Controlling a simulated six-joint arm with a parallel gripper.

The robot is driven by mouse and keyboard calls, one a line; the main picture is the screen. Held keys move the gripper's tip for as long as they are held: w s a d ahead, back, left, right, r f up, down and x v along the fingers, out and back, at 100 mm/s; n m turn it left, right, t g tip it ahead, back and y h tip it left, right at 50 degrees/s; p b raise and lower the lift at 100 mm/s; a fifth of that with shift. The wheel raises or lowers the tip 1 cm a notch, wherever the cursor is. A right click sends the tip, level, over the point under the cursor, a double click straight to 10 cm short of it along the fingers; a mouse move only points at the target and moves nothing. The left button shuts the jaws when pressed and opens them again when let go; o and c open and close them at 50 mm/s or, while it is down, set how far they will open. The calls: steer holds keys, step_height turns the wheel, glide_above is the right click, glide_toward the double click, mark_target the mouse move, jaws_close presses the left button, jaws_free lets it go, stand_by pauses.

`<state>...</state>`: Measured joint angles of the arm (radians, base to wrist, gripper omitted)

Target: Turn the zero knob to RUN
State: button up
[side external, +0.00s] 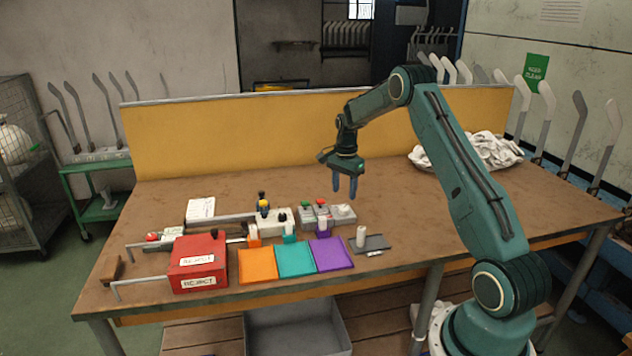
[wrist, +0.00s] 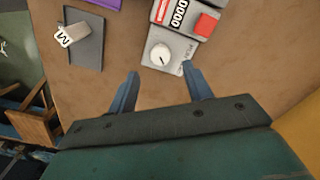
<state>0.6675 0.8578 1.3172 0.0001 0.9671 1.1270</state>
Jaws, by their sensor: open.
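The zero knob (wrist: 160,54) is a round white dial with a dark pointer mark on a light grey box. In the wrist view it is just beyond my fingertips, toward the right finger; the lettering beside it is too small to read. In the side view the knob box (side external: 343,213) is at the right end of a row of small units on the table. My gripper (side external: 345,195) is open and empty, fingers pointing down above the table behind that box. Its two blue fingers also show in the wrist view (wrist: 160,80), apart from the knob.
A red button (wrist: 206,25) and a counter (wrist: 179,14) are beside the knob. A grey tray (wrist: 88,47) with a tagged white piece lies nearby. Orange, teal and purple pads (side external: 332,254) and a red reject box (side external: 198,262) are at the front. The table right of the knob is clear.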

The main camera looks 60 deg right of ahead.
mark_target(343, 208)
steer(key=shift+f, duration=3.1)
steer(key=c, duration=1)
